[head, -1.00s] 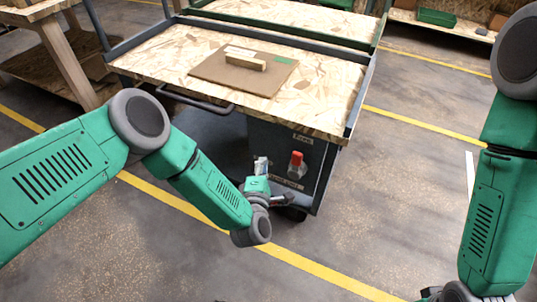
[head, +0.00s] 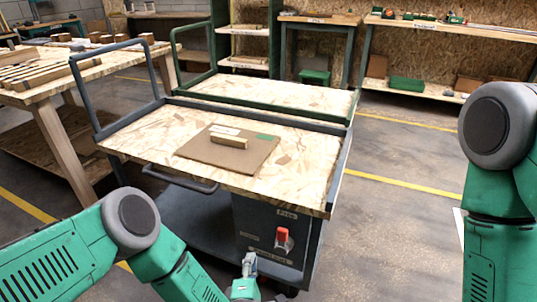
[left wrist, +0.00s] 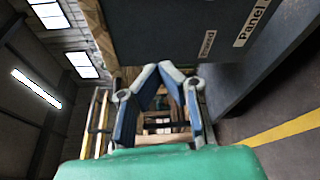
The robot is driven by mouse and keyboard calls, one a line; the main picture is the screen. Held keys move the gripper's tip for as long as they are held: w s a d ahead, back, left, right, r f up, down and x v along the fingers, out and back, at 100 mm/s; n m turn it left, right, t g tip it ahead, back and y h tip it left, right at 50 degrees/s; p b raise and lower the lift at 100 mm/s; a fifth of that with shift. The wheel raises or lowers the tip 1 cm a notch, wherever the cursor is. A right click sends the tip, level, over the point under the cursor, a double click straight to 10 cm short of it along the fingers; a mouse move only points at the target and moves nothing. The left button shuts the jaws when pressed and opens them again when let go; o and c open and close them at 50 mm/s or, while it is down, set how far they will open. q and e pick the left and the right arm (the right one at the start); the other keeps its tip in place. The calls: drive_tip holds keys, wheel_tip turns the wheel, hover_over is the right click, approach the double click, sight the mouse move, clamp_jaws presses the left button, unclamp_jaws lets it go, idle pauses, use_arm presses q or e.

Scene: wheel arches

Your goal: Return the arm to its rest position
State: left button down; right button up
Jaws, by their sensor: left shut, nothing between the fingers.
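My left arm comes in from the lower left in the head view. Its gripper (head: 248,265) is at the bottom edge, in front of the cart's dark panel and partly cut off. In the left wrist view the left gripper (left wrist: 160,70) has its fingertips together, with nothing between them. The dark panel (left wrist: 185,25) shows close above it there. My right arm stands at the right edge of the head view; its gripper is out of frame.
A cart with a wooden top (head: 295,165) holds a brown board (head: 205,152) with a small wooden block (head: 229,140). A red switch (head: 283,236) sits on its front panel. A wooden workbench (head: 60,85) stands left. Floor at right is clear.

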use_arm(q)
drive_tip(key=s+a+r+m+g+p, duration=0.2)
drive_tip(key=s+a+m+g+p, duration=0.1)
drive_tip(key=s+a+m+g, duration=0.2)
drive_tip(key=s+a+r+m+g+p, duration=0.3)
drive_tip(key=s+a+m+g, duration=0.3)
drive_tip(key=s, duration=0.8)
drive_tip(key=s+a+r+m+g+p, duration=0.2)
drive_tip(key=s+a+m+g, duration=0.3)
drive_tip(key=s+a+m, duration=0.4)
drive_tip(key=shift+s+a+r+m+g+p, duration=0.3)
drive_tip(key=shift+s+a+r+m+p, duration=0.15)
drive_tip(key=shift+s+p, duration=0.2)
drive_tip(key=shift+w+d, duration=0.1)
drive_tip(key=shift+d, duration=0.3)
